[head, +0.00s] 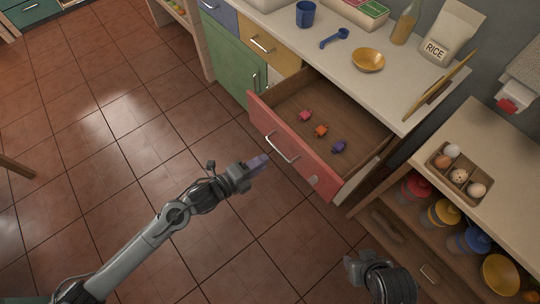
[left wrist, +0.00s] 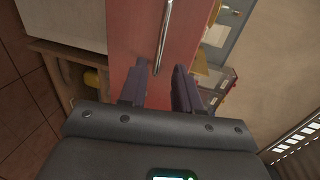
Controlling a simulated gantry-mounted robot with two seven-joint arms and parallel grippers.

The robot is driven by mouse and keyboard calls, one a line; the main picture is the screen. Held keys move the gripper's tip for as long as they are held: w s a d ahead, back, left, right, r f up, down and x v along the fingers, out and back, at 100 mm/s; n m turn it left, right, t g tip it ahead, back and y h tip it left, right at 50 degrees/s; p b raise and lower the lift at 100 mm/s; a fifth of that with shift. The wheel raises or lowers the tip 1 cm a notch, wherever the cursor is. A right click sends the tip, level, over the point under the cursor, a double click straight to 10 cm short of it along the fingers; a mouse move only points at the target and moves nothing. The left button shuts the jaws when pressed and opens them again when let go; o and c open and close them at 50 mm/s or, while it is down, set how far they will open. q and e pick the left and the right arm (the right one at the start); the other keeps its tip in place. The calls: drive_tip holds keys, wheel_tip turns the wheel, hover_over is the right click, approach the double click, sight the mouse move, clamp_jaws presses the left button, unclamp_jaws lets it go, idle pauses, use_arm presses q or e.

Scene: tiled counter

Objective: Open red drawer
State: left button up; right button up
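The red drawer (head: 317,157) is pulled well out of the counter, and its inside shows. Its silver bar handle (head: 281,148) is on the front face; the handle also shows in the left wrist view (left wrist: 165,38). Three small items lie inside: a pink one (head: 305,116), an orange one (head: 321,130) and a purple one (head: 339,146). My left gripper (head: 261,161) is in front of the drawer, apart from the handle. In the left wrist view its fingers (left wrist: 160,75) are spread with nothing between them. My right gripper (head: 357,266) is low in the head view; its fingers are unclear.
On the counter are a yellow bowl (head: 368,60), a blue mug (head: 305,14), a blue ladle (head: 334,38) and a rice bag (head: 452,30). A wooden shelf unit with an egg tray (head: 461,187) stands at the right. The tiled floor (head: 110,110) at the left is mostly clear.

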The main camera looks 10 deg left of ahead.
use_arm(q)
drive_tip(key=shift+v, duration=1.15)
drive_tip(key=shift+f, duration=0.1)
drive_tip(key=s+d+f+n, duration=0.3)
drive_tip(key=s+n, duration=0.1)
drive_tip(key=s, duration=0.3)
drive_tip(key=s+a+n+g+y, duration=0.7)
drive_tip(key=s+a+n+y, duration=0.4)
drive_tip(key=s+a+n, duration=0.7)
wheel_tip(320, 180, up, 34)
drive_tip(key=w+d+n+p, duration=0.2)
drive_tip(key=p, duration=3.1)
drive_tip(key=shift+w+d+n+g, duration=0.2)
drive_tip(key=shift+w+n+g, duration=0.1)
drive_tip(key=shift+w+n, duration=0.1)
